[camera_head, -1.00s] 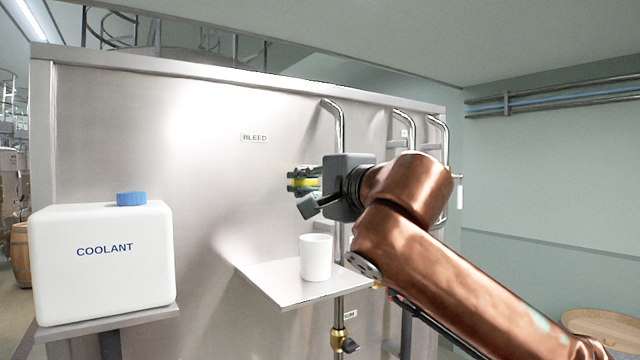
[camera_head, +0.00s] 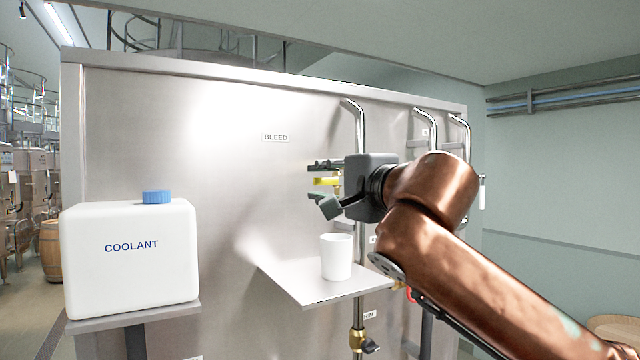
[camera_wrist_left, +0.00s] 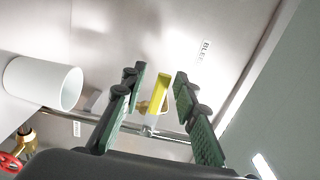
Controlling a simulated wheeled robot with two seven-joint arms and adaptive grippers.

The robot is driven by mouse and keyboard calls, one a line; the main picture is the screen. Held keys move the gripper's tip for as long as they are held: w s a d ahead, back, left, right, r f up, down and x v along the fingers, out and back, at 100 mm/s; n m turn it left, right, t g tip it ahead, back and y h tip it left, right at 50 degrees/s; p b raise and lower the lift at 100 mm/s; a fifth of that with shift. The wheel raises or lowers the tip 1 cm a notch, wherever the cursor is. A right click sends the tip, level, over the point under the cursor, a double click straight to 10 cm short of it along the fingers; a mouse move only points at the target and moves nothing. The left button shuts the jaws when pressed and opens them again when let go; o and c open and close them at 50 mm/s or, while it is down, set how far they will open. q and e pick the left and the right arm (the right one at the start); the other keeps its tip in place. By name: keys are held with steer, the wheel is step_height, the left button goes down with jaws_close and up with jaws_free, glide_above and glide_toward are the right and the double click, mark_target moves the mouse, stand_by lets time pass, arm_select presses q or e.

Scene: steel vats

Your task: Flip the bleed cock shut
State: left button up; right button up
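The bleed cock's yellow lever (camera_head: 325,181) points left, about level, on the steel vat wall below and right of the BLEED label (camera_head: 276,137). My left gripper (camera_head: 319,187) is around it, with one finger above and one below. In the left wrist view the yellow lever (camera_wrist_left: 158,92) stands between the two green-padded fingers, with gaps on both sides. The left gripper (camera_wrist_left: 160,76) is open and holds nothing. The gripper body hides part of the cock and pipe in the head view. My right gripper is not in view.
A white cup (camera_head: 336,257) stands on a steel shelf (camera_head: 290,282) below the gripper. A white COOLANT jug (camera_head: 130,260) with a blue cap stands at left. A vertical pipe (camera_head: 360,125) runs behind the gripper; a lower brass valve (camera_head: 358,338) is beneath the shelf.

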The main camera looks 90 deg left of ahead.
arm_select(q)
steer(key=v, duration=1.2)
